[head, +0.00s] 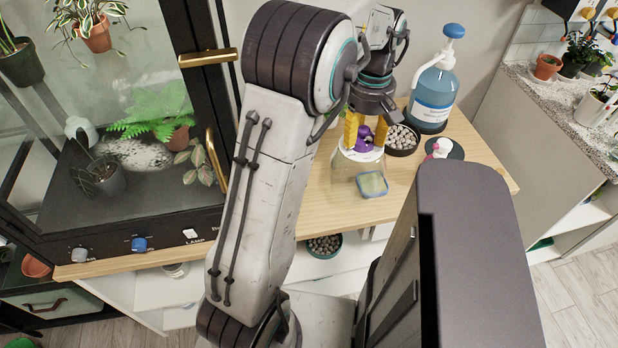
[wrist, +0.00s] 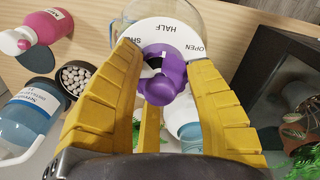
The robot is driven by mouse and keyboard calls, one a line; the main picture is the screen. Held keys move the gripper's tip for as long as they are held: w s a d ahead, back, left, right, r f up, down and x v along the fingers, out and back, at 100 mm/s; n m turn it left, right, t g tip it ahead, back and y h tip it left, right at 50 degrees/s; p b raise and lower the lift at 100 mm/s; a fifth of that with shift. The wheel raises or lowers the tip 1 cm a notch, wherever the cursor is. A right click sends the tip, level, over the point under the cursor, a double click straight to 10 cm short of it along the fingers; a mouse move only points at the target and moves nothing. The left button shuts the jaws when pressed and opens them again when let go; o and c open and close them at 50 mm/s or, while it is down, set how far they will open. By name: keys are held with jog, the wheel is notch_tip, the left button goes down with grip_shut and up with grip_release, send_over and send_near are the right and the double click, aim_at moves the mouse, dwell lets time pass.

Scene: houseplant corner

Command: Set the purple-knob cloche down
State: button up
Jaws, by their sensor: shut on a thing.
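The purple-knob cloche is a clear glass dome (head: 343,176) with a white top disc marked with words such as HALF and OPEN (wrist: 205,37). Its purple knob (head: 364,138) stands up from the disc and also shows in the wrist view (wrist: 165,82). My gripper (head: 367,127) is above the cloche, its yellow fingers (wrist: 163,72) shut on the purple knob from both sides. The cloche looks about upright over the wooden counter (head: 300,218). I cannot tell whether its lower rim touches the counter.
A glass plant case (head: 120,150) is left.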

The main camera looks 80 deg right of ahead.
jog(key=w+f, duration=1)
jog(key=shift+w+d+f, duration=0.15)
jog(key=shift+w, duration=0.2)
jog(key=shift+f, duration=0.15)
dwell(0.3)
jog(key=o, duration=1.1)
jog(key=shift+o, duration=0.2)
notch_tip(320, 180, up, 12)
jog(key=p, duration=0.1)
dwell(0.6)
